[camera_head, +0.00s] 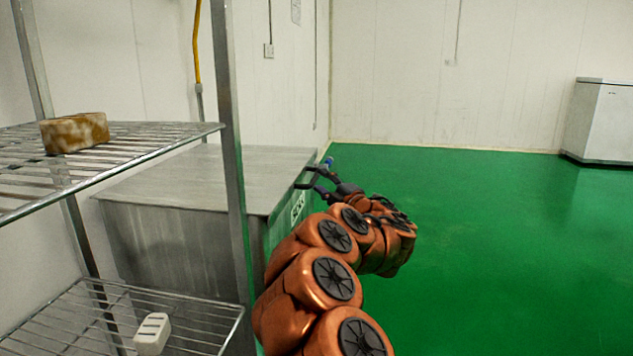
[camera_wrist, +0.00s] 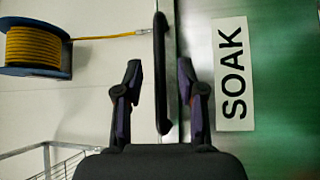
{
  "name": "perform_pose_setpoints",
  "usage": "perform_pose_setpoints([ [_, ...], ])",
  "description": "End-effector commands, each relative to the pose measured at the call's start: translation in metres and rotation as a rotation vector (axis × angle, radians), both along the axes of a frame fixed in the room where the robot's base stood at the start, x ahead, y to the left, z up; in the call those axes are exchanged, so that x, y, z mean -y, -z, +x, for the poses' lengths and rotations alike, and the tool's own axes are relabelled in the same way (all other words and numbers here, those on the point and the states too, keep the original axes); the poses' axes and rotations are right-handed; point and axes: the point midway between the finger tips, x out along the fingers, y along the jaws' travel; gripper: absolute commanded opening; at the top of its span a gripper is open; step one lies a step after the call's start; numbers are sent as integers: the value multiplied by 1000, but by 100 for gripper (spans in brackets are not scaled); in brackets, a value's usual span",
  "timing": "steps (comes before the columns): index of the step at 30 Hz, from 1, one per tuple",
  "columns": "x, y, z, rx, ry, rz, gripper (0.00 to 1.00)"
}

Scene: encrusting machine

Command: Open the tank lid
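The metal tank (camera_head: 170,245) stands beside the shelf rack, and its flat grey lid (camera_head: 215,175) lies level on top, closed. My gripper (camera_head: 318,178) is at the lid's right edge. In the wrist view, a long black handle (camera_wrist: 161,100) runs along the lid's edge. My open gripper (camera_wrist: 160,68) has one finger on each side of the handle, with visible gaps between fingers and handle in the picture. Depth between them is hard to judge. A "SOAK" label (camera_wrist: 232,75) is on the tank side, right of the handle.
A wire shelf rack (camera_head: 232,150) stands in the left foreground, holding a brown-white block (camera_head: 75,132) and a white item (camera_head: 152,334). A yellow hose reel (camera_wrist: 35,50) shows in the wrist view. The green floor (camera_head: 480,240) is clear; a white cabinet (camera_head: 600,120) stands far right.

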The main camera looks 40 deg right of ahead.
Motion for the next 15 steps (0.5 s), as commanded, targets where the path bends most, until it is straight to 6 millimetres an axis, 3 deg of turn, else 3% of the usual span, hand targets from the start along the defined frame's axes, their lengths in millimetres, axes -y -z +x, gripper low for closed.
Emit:
perform_pose_setpoints([
  [6, 4, -2, 21, 1, -2, 0, 39],
  [15, 5, -5, 35, 2, -4, 0, 39],
])
